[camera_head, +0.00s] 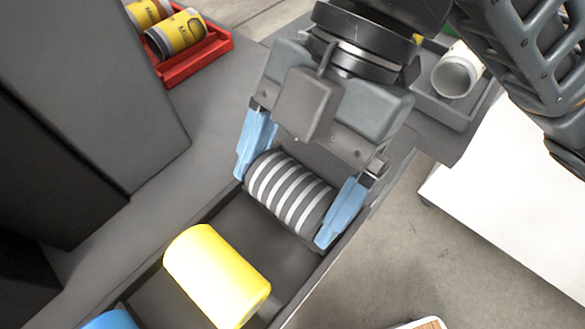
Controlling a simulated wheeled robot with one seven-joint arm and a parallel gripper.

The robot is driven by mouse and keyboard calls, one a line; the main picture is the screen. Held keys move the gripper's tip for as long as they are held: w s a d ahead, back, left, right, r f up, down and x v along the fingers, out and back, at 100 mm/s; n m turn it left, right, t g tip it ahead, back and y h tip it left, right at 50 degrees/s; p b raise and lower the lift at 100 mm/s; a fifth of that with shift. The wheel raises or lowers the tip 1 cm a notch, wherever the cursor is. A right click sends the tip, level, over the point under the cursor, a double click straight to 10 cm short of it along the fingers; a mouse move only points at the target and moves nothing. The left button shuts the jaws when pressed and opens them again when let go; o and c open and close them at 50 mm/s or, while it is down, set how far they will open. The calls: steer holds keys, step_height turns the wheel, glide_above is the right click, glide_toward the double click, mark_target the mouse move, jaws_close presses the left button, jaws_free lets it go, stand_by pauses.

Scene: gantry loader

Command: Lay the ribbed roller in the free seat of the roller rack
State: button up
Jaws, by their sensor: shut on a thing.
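The ribbed roller (289,195), dark with pale rings, is between the two blue fingers of my gripper (290,193). My gripper is shut on it, with one finger at each end of the roller. The roller is over the upper end of the dark roller rack (236,234). I cannot tell whether it touches the rack. A yellow roller (216,276) lies in the rack below it in the picture. Part of a blue roller (110,320) shows at the bottom edge. The underside of the ribbed roller is hidden.
A red tray (196,60) with yellow-labelled cans (176,35) stands at the upper left. A grey tray (449,106) with a white cylinder (457,72) stands at the upper right. A tall dark block (95,105) rises at left. A white surface (515,190) is at right.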

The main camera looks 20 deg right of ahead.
steer(key=shift+f, duration=0.2)
steer(key=o, duration=0.9)
steer(key=shift+c, duration=0.2)
steer(key=s+a+r+p+v, duration=0.1)
steer(key=p+v, duration=0.5)
steer(key=v, duration=0.7)
steer(key=shift+s+a+r, duration=0.25)
steer(key=shift+a+r, duration=0.05)
steer(key=shift+a, duration=0.35)
steer(key=shift+d, duration=0.15)
